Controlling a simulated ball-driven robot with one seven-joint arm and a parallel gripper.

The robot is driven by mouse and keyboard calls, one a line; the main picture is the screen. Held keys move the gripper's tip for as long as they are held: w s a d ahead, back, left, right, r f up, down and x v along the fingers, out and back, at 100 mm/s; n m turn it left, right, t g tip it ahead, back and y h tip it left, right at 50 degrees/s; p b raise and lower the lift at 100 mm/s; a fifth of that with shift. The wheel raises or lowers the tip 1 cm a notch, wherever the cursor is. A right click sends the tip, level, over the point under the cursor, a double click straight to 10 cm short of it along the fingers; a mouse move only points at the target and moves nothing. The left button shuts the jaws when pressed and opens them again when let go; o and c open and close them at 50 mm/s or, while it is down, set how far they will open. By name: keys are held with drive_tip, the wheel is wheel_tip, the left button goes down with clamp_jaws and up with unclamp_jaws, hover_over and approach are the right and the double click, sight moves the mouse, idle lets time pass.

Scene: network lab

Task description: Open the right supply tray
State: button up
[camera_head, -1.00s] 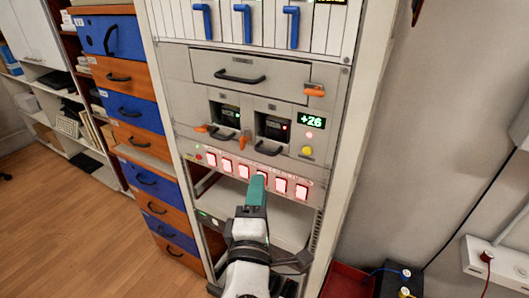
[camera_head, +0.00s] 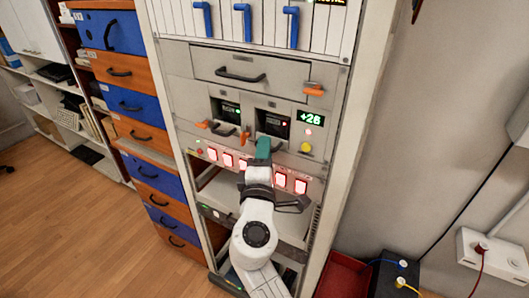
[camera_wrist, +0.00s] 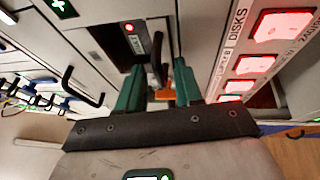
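The right supply tray (camera_head: 272,122) is a grey front in the rack with a dark window, a red light and a black handle. It looks closed in the head view, where my gripper (camera_head: 263,149) covers most of its handle. In the wrist view, my gripper's two teal fingers (camera_wrist: 157,88) are apart. The black handle (camera_wrist: 158,62) shows between them, with a gap on each side. An orange latch (camera_wrist: 165,95) also shows between the fingers. The tray's dark window and red light (camera_wrist: 130,28) lie just beyond them.
The left supply tray (camera_head: 226,110) sits beside it. A wide drawer (camera_head: 240,70) with a black handle and orange latch is above. Red-lit switches (camera_head: 280,179) run below, close to my gripper. The +26 display (camera_head: 311,118) is to the right. Open floor lies left (camera_head: 80,230).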

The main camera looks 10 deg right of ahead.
clamp_jaws()
idle(1.3)
